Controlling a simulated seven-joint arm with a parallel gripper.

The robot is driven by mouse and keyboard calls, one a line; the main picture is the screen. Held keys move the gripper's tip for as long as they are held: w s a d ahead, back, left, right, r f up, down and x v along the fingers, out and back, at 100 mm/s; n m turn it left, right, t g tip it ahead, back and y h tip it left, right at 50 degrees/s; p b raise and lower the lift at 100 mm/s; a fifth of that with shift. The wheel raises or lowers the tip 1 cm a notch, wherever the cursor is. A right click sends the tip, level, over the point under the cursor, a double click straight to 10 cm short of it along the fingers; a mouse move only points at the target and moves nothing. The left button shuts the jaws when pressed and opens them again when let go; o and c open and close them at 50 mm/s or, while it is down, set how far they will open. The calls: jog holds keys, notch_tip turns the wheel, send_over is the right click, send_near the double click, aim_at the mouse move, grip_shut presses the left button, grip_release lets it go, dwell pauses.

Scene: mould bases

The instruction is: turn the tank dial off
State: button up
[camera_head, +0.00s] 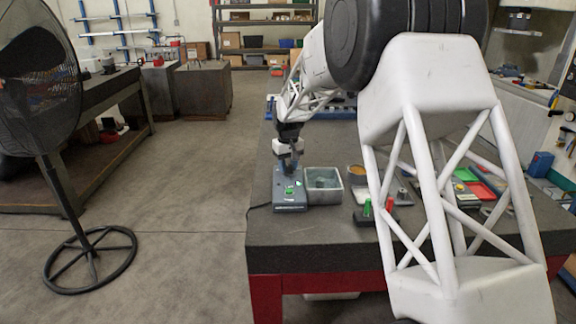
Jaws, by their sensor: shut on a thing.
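A grey-blue control box (290,207) with a small green light sits near the left edge of the dark bench. The tank (324,197), a square metal basin with grey-blue contents, stands right beside it. My gripper (288,172) points down over the back part of the control box. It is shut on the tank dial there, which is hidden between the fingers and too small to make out. The setting of the dial cannot be read from here.
Right of the tank are a round tin with orange contents (356,172) and small red and green items (367,207). My arm covers much of the right side of the bench. A black cable runs off the bench's left edge. A fan (85,245) stands on the floor at left.

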aim_at(288, 166)
jog(key=n, duration=0.4)
jog(key=shift+n, duration=0.3)
jog(key=n, duration=0.4)
dwell(0.3)
jog(key=o, duration=0.9)
jog(key=shift+r, duration=3.9)
